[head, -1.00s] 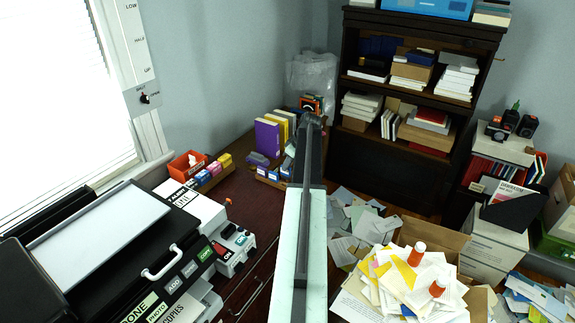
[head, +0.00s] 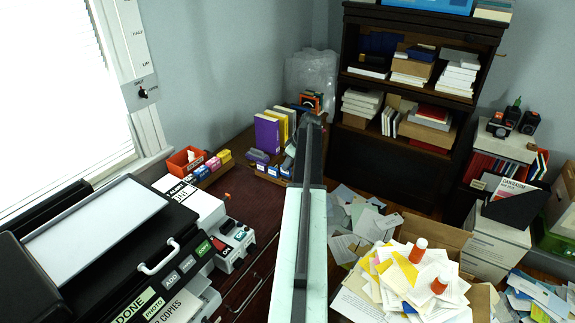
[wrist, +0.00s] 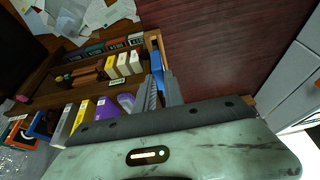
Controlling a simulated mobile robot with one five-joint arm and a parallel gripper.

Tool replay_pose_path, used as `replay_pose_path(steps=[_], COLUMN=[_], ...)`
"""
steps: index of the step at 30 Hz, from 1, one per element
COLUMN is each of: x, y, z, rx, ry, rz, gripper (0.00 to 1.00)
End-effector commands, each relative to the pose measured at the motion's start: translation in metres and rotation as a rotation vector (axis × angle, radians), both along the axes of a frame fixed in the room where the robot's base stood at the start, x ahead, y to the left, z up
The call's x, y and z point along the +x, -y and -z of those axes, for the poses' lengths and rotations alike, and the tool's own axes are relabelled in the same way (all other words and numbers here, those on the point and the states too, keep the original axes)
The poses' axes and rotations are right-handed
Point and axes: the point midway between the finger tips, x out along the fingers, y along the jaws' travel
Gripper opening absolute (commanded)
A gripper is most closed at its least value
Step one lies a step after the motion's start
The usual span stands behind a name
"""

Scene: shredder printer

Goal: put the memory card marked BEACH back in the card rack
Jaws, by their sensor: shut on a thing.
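My gripper (wrist: 161,92) shows in the wrist view, with its grey fingers close together on a narrow blue card (wrist: 157,67). The fingers hide the card's lower part, and no marking on it can be read. The card is beside the end post of a wooden rack (wrist: 153,45); whether they touch I cannot tell. Upright white and yellow pieces (wrist: 122,64) stand just left of the card, and a row of dark pieces with coloured labels (wrist: 96,50) stands behind them. In the head view my arm hides the gripper; small blue pieces (head: 272,172) stand left of the arm.
Purple (head: 267,135) and yellow binders stand beyond the small blue pieces. A printer (head: 105,240) fills the left side. Bare dark red tabletop (wrist: 220,45) lies right of the rack in the wrist view.

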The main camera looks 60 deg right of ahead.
Motion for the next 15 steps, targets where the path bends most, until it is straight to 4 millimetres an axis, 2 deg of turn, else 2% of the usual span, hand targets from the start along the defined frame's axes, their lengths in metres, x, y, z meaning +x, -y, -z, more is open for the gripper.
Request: replay_pose_path(steps=[15], x=[0.0002], y=[-0.0002], z=[0.0094], rx=[0.000], ry=[0.000], rz=[0.000], gripper=[0.00])
